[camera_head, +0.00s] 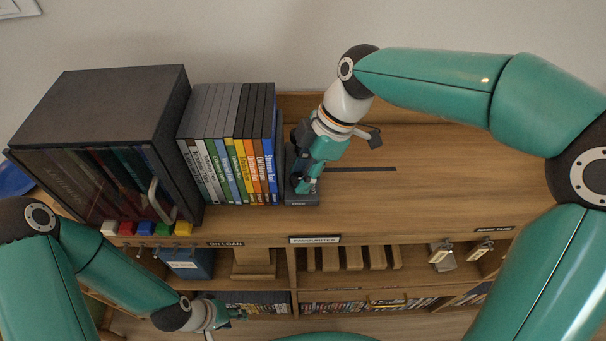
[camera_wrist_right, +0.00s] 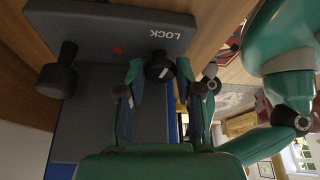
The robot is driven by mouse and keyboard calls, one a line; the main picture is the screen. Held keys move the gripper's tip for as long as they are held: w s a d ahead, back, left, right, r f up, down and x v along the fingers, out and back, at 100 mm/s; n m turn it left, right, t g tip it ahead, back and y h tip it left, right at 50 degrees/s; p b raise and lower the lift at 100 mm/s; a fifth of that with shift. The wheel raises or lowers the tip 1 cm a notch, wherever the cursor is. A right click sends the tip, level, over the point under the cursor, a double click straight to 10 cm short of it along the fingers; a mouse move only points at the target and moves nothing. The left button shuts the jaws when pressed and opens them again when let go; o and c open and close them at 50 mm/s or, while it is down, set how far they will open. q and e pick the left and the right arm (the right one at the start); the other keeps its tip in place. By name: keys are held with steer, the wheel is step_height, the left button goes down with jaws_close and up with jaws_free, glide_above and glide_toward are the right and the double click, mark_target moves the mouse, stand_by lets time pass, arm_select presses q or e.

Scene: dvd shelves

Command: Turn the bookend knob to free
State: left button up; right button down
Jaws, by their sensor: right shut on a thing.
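The dark grey bookend (camera_head: 302,199) stands against the right end of the row of DVDs on top of the shelf. In the right wrist view its base (camera_wrist_right: 110,30) shows the word LOCK and a red mark. A black knob (camera_wrist_right: 158,66) with a pale line sits on it, and a second black knob-like part (camera_wrist_right: 57,76) is to the left. My right gripper (camera_wrist_right: 160,72) is shut on the knob, a finger on each side. In the head view my right gripper (camera_head: 307,178) partly hides the bookend. My left gripper (camera_head: 228,316) is low, before the lower shelves; its fingers are unclear.
A dark cabinet (camera_head: 110,85) stands left of the DVDs (camera_head: 228,150). Colored blocks (camera_head: 143,229) lie before it. A dark slot (camera_head: 360,169) runs right of the bookend, with clear shelf top (camera_head: 440,190) beyond. A FAVOURITES label (camera_head: 314,239) is on the front edge.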

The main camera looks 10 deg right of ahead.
steer(key=m+t+b, duration=0.1)
steer(key=m+b, duration=0.1)
steer(key=m, duration=0.1)
steer(key=shift+s+f+m, duration=0.1)
steer(key=shift+m, duration=0.2)
steer(key=shift+s+m+t+b, duration=0.1)
steer(key=shift+m+t+b, duration=0.55)
steer(key=shift+m, duration=0.55)
steer(key=shift+a+m+t+h, duration=0.1)
steer(key=shift+m+t+h, duration=0.35)
steer(key=shift+m, duration=0.75)
steer(key=shift+r, duration=0.2)
steer(key=c, duration=0.8)
jaws_free()
steer(key=shift+b, duration=0.3)
steer(key=shift+o, duration=0.2)
steer(key=shift+s+f, duration=0.1)
steer(key=v, duration=1.2)
